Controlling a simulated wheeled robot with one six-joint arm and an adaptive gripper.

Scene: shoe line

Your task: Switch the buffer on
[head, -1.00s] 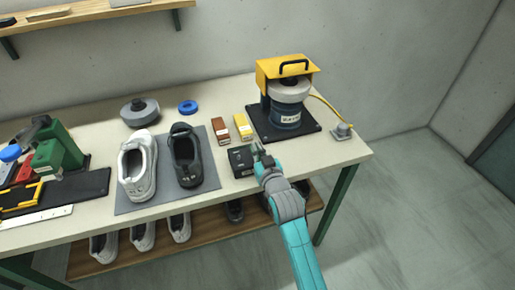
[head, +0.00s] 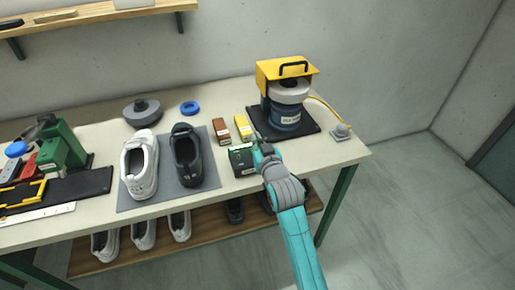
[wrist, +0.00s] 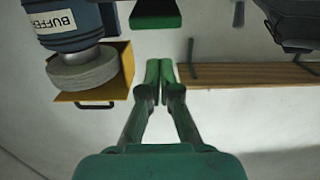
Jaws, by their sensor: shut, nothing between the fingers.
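The buffer (head: 286,118) stands at the right of the bench, a blue drum with a grey wheel and a yellow guard (head: 270,70). Its label reads BUFFER in the wrist view (wrist: 65,25). A small dark box (head: 242,162) sits in front of it and now shows green on its top and front. My gripper (head: 256,146) is shut and empty at the right edge of this box. Whether it touches the box I cannot tell. The shut green-tinted fingertips show in the wrist view (wrist: 160,70), with a green-faced dark block (wrist: 155,18) beyond them.
A brown box (head: 221,131) and a yellow box (head: 243,128) stand behind the dark box. A white shoe (head: 140,168) and a black shoe (head: 186,160) rest on a grey mat to the left. A grey knob (head: 341,131) sits at the right, by the yellow cable.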

